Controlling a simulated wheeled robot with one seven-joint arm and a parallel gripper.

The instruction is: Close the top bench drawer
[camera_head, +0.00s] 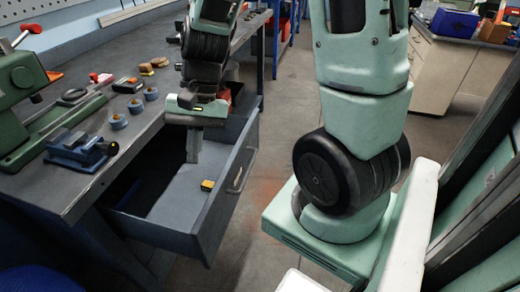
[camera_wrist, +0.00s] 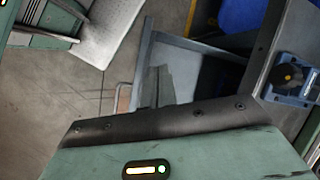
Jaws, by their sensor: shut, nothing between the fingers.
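The top bench drawer (camera_head: 222,208) is grey and stands pulled well out from under the bench top in the head view. Its front panel, with a metal handle (camera_head: 239,179), faces right. Part of the drawer also shows in the wrist view (camera_wrist: 205,46). My gripper (camera_head: 193,157) is shut and empty, pointing down over the drawer's opening, on the bench side of the front panel. Whether the fingertips touch the drawer cannot be told.
The bench top (camera_head: 150,135) carries a blue vise (camera_head: 80,150), several blue-ringed parts and a green machine (camera_head: 22,100) at the left. A blue and orange bin stand on a cabinet (camera_head: 445,75) at the far right. Floor right of the drawer is clear up to my base.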

